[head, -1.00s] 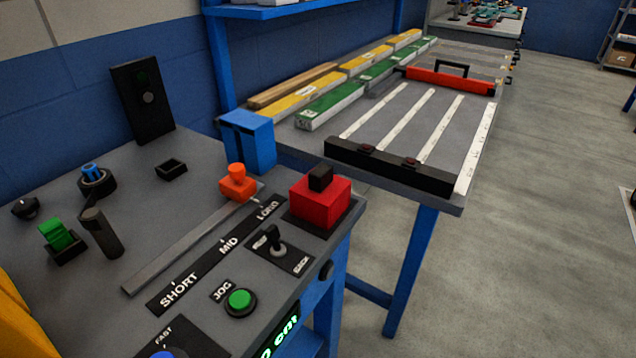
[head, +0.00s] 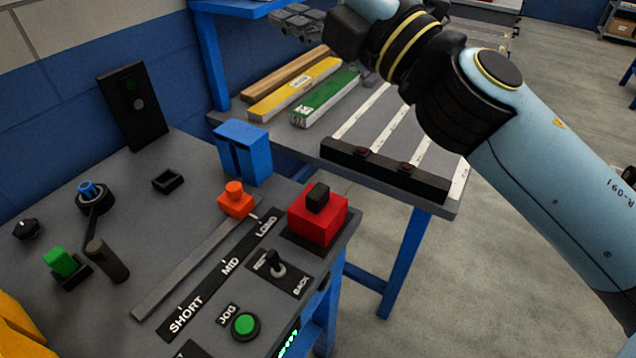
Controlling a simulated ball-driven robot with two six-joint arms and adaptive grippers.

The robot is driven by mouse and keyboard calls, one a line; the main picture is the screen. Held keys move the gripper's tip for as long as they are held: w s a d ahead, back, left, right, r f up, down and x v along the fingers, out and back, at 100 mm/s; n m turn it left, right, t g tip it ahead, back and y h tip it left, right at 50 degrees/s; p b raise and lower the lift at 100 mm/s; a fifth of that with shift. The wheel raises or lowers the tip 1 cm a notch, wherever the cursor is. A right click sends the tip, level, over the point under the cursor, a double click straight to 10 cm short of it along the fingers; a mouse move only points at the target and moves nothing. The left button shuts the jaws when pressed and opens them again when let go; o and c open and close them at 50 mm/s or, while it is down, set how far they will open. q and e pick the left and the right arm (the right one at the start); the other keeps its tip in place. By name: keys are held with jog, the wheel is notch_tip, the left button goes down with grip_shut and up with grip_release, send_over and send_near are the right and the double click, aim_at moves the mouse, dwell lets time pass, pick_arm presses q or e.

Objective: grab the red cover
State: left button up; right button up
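The red cover (head: 317,218) is a red box with a black knob on top, at the front right corner of the grey control panel (head: 150,225) in the head view. It sits on a dark base, and nothing touches it. My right arm comes in from the right and reaches across the upper part of the view. Its gripper (head: 298,20) appears as grey jointed parts at the top, above and behind the red cover and well apart from it. Its fingertips are not clear. My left gripper is not in view.
An orange slider knob (head: 236,198) and a blue box (head: 243,152) stand left of and behind the cover. A toggle switch (head: 277,267) and a green button (head: 245,325) lie in front. A table with boards (head: 330,98) stands behind.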

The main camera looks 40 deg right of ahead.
jog(key=a+f+n+g+y, duration=0.2)
jog(key=a+n+g+y, duration=0.1)
jog(key=a+n+y, duration=0.4)
jog(key=n+g+h, duration=0.9)
jog(key=n+g, duration=0.3)
jog(key=g, duration=0.3)
send_over(324, 195)
jog(key=s, duration=0.2)
notch_tip(324, 195, down, 24)
jog(key=shift+d+f, duration=0.1)
jog(key=shift+d, duration=0.05)
jog(key=x, duration=0.4)
jog(key=shift+d+f, duration=0.15)
jog(key=shift+f, duration=0.35)
jog(key=p+x, duration=0.1)
jog(key=x, duration=0.4)
jog(key=shift+w+d+f, duration=0.1)
jog(key=shift+f, duration=0.3)
jog(key=shift+c, duration=0.4)
